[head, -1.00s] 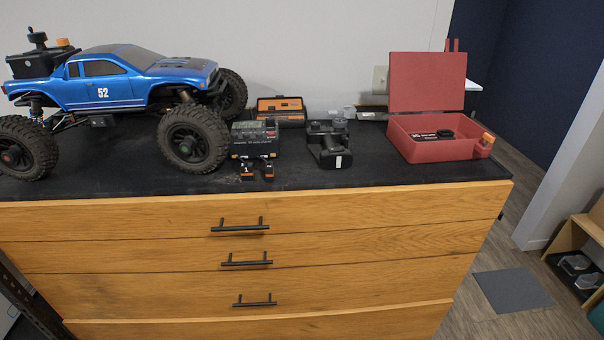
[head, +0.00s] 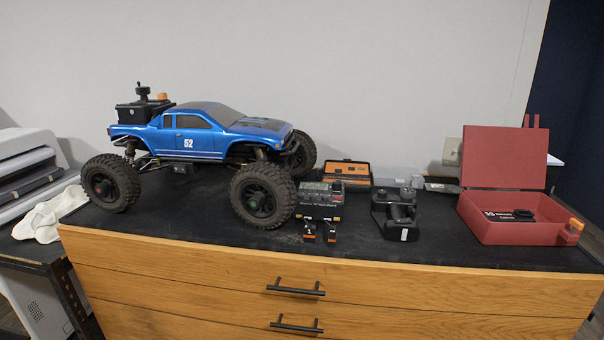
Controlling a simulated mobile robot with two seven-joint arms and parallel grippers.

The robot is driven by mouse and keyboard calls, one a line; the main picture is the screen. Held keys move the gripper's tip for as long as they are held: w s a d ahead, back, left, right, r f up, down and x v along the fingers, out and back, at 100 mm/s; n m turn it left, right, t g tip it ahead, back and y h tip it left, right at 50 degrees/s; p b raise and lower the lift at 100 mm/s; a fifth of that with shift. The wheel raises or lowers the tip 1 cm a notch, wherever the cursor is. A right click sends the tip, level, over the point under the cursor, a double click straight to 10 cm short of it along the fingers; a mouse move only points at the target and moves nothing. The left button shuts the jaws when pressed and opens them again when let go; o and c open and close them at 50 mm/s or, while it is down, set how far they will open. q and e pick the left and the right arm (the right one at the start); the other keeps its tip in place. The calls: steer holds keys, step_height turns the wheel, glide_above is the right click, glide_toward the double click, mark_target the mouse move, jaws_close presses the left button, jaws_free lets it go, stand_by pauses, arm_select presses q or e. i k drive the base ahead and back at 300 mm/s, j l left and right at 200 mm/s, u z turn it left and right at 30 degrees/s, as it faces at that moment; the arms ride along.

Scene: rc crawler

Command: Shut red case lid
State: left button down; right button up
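The red case (head: 495,232) stands at the right end of the black dresser top in the head view. Its red lid (head: 502,156) is open and stands upright at the back. A black item (head: 510,215) with white lettering lies inside the case. Neither of my grippers shows in the head view.
A blue RC truck (head: 205,140) stands on the left of the dresser (head: 330,290). A charger (head: 320,200), an orange-edged box (head: 344,170) and a black device (head: 396,212) stand between truck and case. A printer (head: 30,170) and white cloth (head: 52,215) are at far left.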

mark_target(493, 157)
steer(key=z, duration=1.8)
steer(key=i+l+z, duration=0.15)
steer(key=z, duration=0.3)
steer(key=i+z, duration=0.35)
steer(key=z, duration=0.15)
steer(key=i+z, duration=0.25)
steer(key=i, duration=1.05)
steer(key=i+u, duration=0.35)
steer(key=i, duration=0.2)
steer(key=i+u, duration=0.4)
steer(key=i, duration=0.15)
steer(key=i+u, duration=0.25)
steer(key=i, duration=0.35)
steer(key=i+u, duration=0.3)
steer(key=i, duration=0.3)
steer(key=i+u, duration=0.4)
steer(key=i+l+u, duration=0.2)
steer(key=u, duration=0.2)
